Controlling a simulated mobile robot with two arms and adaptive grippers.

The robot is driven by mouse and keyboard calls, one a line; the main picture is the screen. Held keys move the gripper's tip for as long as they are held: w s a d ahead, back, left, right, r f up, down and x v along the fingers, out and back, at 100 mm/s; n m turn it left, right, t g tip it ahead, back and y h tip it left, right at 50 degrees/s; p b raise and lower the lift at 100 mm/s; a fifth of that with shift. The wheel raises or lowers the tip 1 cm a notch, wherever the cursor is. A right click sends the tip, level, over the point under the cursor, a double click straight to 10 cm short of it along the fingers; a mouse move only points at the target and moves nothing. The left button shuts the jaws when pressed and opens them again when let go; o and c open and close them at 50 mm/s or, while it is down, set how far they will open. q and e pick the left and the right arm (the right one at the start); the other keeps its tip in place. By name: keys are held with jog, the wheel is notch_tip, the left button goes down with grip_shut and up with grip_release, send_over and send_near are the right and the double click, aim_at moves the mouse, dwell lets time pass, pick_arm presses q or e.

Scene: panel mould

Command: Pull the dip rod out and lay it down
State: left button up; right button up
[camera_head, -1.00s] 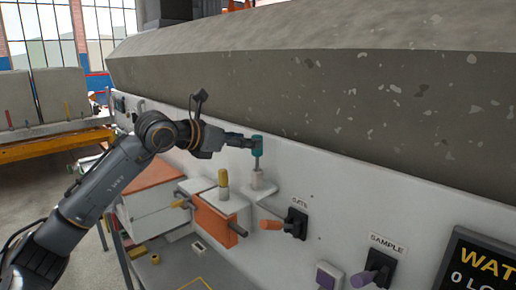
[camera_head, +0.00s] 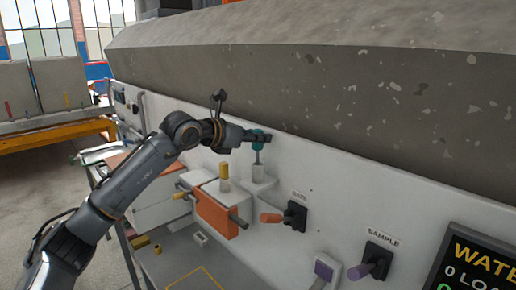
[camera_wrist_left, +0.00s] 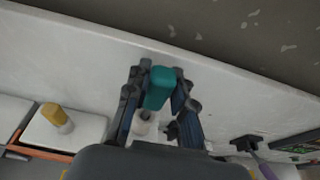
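The dip rod has a teal handle (camera_head: 257,134) on a thin shaft that stands upright in a white socket (camera_head: 258,172) on a small ledge of the white panel. My left gripper (camera_head: 262,137) reaches in from the left, level with the handle. In the left wrist view the teal handle (camera_wrist_left: 160,88) lies between the two fingers of my left gripper (camera_wrist_left: 162,78). The fingers look spread around it, with a narrow gap beside the handle; contact is hard to judge. My right gripper does not show.
An orange block with a yellow-topped peg (camera_head: 224,172) stands left of the rod. An orange lever (camera_head: 271,218) and a purple SAMPLE lever (camera_head: 361,270) project from the panel at right. A large concrete slab (camera_head: 330,85) overhangs above.

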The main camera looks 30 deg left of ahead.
pick_arm(q)
grip_shut()
jog(key=shift+r, duration=0.15)
jog(key=shift+r+p, duration=0.55)
jog(key=shift+r, duration=0.05)
jog(key=shift+r+p, duration=2)
jog(key=shift+r, duration=1.35)
